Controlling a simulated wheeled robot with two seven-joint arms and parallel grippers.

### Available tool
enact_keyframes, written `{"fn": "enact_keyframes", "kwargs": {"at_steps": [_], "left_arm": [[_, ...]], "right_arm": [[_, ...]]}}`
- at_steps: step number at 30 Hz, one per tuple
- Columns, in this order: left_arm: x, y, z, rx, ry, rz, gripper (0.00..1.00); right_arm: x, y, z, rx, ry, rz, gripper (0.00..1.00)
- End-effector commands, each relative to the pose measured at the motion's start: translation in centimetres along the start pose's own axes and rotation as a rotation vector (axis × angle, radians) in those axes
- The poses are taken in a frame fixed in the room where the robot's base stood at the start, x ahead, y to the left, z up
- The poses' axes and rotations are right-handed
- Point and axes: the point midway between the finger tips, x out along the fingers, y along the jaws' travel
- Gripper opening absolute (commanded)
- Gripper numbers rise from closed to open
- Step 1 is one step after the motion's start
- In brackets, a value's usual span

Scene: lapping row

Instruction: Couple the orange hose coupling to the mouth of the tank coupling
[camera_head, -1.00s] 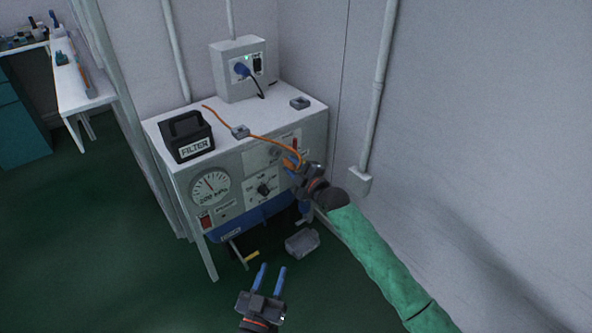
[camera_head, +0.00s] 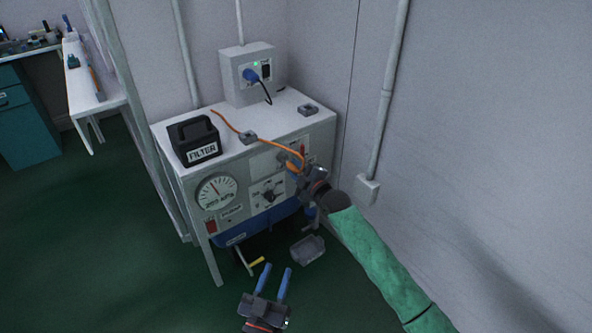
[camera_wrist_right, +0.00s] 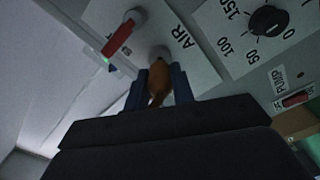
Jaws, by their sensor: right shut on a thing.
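The orange hose coupling (camera_wrist_right: 159,82) is between the blue fingers of my right gripper (camera_wrist_right: 159,88) in the right wrist view, and the gripper is shut on it. Its front end points at a round grey fitting (camera_wrist_right: 160,54) beside the AIR label, likely the mouth of the tank coupling. The two look very close; I cannot tell whether they touch. In the head view my right gripper (camera_head: 298,165) is at the upper right of the machine's front. My left gripper (camera_head: 272,283) is open and empty, low in front of the machine.
The orange hose (camera_head: 230,124) runs over the machine top (camera_head: 290,112) through a grey clip (camera_head: 248,138). A black FILTER box (camera_head: 194,139) stands at the left. A red-handled lever (camera_wrist_right: 118,38) is close beside the fitting. A grey bin (camera_head: 307,249) is on the floor.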

Motion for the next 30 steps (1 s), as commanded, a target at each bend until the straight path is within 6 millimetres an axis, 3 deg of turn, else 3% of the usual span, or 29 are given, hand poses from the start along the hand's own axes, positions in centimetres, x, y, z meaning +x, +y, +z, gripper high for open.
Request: {"fn": "enact_keyframes", "kwargs": {"at_steps": [30], "left_arm": [[0.19,0.05,-0.46,0.000,-0.002,0.000,0.36]], "right_arm": [[-0.01,0.10,-0.05,0.000,0.000,0.000,0.01]]}}
